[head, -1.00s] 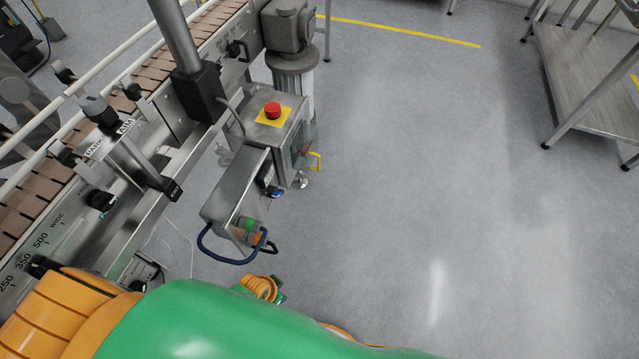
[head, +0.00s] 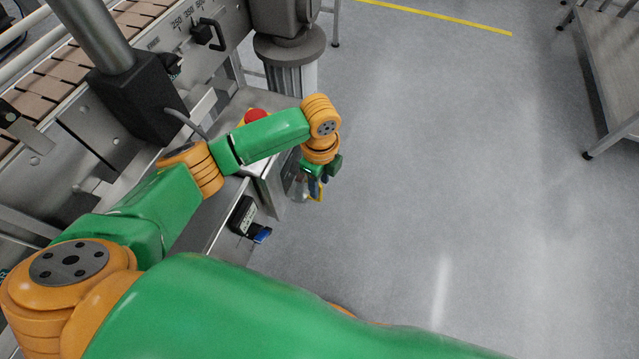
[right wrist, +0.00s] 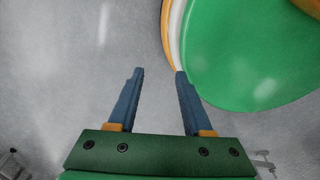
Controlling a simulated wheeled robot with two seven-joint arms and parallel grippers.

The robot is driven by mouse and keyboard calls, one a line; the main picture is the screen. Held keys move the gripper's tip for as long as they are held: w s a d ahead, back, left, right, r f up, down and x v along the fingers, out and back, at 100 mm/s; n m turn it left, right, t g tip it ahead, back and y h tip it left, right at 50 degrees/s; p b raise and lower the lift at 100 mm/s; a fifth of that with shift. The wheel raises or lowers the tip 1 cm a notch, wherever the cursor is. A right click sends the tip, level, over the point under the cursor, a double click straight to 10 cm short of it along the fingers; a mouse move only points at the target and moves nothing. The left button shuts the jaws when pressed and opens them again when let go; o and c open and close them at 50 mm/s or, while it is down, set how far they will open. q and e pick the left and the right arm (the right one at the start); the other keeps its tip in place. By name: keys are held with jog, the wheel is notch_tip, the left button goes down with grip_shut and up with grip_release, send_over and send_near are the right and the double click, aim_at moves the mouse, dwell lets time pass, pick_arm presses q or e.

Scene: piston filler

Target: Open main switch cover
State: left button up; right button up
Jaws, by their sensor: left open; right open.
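A steel control box (head: 271,196) stands beside the conveyor in the head view, with a red button (head: 256,115) on top, partly behind my left arm. A yellow handle-like part (head: 320,194) shows at the box's right side, mostly hidden by my left gripper (head: 316,187). I cannot make out the main switch cover itself. My left gripper points down beside that side of the box, open; whether it touches the yellow part cannot be told. My right gripper (right wrist: 160,74) is open and empty above the floor in the right wrist view.
The conveyor (head: 60,80) with its steel frame runs along the left. A grey column (head: 290,60) stands behind the box. A black connector with a blue plug (head: 262,236) sticks out in front. The floor to the right is clear up to a steel table (head: 612,70).

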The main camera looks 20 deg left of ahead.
aim_at(320, 193)
pick_arm(q)
notch_tip(320, 193, down, 5)
jog(key=shift+s+d+r+b, duration=0.1)
jog(key=shift+b, duration=0.55)
jog(key=shift+f, duration=0.25)
grip_shut()
jog(key=shift+r, duration=0.1)
pick_arm(e)
jog(key=shift+w+d+f, duration=0.3)
jog(key=shift+d+f, duration=0.35)
jog(key=shift+f, duration=0.2)
jog(key=shift+w, duration=0.3)
jog(key=shift+w, duration=0.25)
jog(key=shift+s, duration=0.1)
